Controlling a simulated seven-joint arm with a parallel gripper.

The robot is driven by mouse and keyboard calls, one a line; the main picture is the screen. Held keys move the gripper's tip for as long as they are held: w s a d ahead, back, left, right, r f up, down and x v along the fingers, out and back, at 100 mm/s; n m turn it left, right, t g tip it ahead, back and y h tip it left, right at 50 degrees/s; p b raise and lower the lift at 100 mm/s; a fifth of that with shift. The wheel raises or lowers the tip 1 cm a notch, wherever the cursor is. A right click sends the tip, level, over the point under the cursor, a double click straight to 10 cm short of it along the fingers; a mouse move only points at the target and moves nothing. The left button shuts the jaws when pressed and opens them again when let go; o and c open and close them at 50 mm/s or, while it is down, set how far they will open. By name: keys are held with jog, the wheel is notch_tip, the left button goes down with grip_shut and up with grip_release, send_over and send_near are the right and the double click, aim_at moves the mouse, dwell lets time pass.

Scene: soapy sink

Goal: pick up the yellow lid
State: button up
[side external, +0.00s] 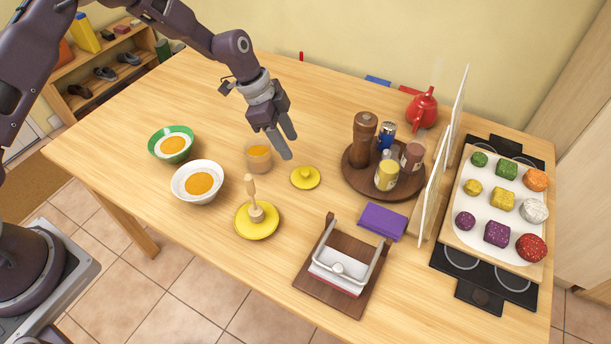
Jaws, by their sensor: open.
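The yellow lid (305,177) is a small round disc with a knob on top. It lies flat on the wooden table, near the middle. My gripper (285,147) is open and empty. It points down, a little above and to the left of the lid in the side external view, apart from it. A glass jar (258,156) with orange contents stands left of the lid, just below my gripper in the picture.
A yellow plate (257,221) with a wooden pestle-like tool, a white bowl (198,182) and a green bowl (171,144) stand left. A round tray (353,159) with a mill and several containers stands right. A purple block (382,221) and a wooden board (302,281) lie toward the front.

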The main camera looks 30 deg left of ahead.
aim_at(305, 171)
jog(key=x, duration=1)
jog(key=shift+w+f, duration=0.15)
grip_shut()
